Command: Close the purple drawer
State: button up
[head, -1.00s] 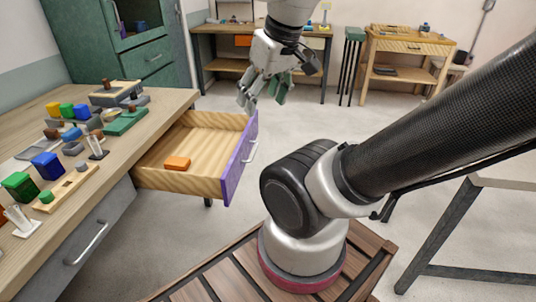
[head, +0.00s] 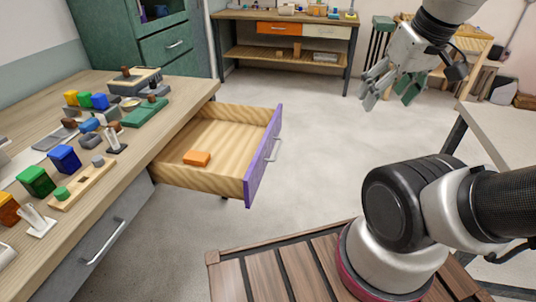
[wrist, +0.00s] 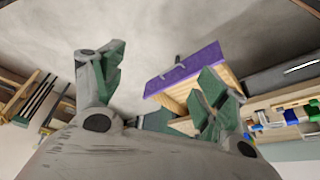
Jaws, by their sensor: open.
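The purple drawer front (head: 263,158) faces right in the head view, with a silver handle (head: 274,148) on it. The drawer is pulled well out from the wooden workbench, and its pale wooden inside shows. An orange block (head: 197,158) lies on the drawer floor. My gripper (head: 389,98) is open and empty in the air, to the right of the drawer front and apart from it. In the wrist view the purple drawer front (wrist: 185,67) shows between and beyond the green fingers of my gripper (wrist: 160,85), partly hidden by one finger.
The workbench top (head: 120,185) carries several coloured blocks and small fixtures. A grey drawer (head: 100,240) below it is shut. A grey table (head: 500,125) stands at the right. Open floor (head: 320,150) lies between the drawer and my arm.

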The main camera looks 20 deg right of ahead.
jog(key=c, duration=0.3)
jog(key=d+f+g, duration=0.1)
jog(key=f, duration=0.1)
jog(key=d+f+m+g, duration=0.1)
jog(key=f, duration=0.1)
jog(key=w+d+f+m+g, duration=0.1)
jog(key=f, duration=0.1)
jog(key=shift+d, duration=0.35)
grip_shut()
jog(key=w+a+f+m+y, duration=0.1)
jog(key=w+f+m+y, duration=0.4)
jog(key=f, duration=0.6)
jog(key=w+f+m+t+y, duration=0.1)
jog(key=w+f+m+y, duration=0.25)
jog(key=f+m, duration=0.5)
jog(key=w+a+f+m+y, duration=0.1)
jog(key=w+f+m+y, duration=0.35)
jog(key=f, duration=0.75)
jog(key=w+d+m+t, duration=0.1)
jog(key=w+m+t, duration=0.4)
jog(key=w, duration=0.4)
jog(key=w+a+f, duration=0.1)
jog(key=w+a, duration=0.2)
jog(key=a, duration=0.2)
jog(key=w+a+f+n, duration=0.1)
jog(key=w+a, duration=0.3)
jog(key=a, duration=0.2)
jog(key=shift+a+t+y, duration=0.3)
jog(key=shift+t, duration=0.1)
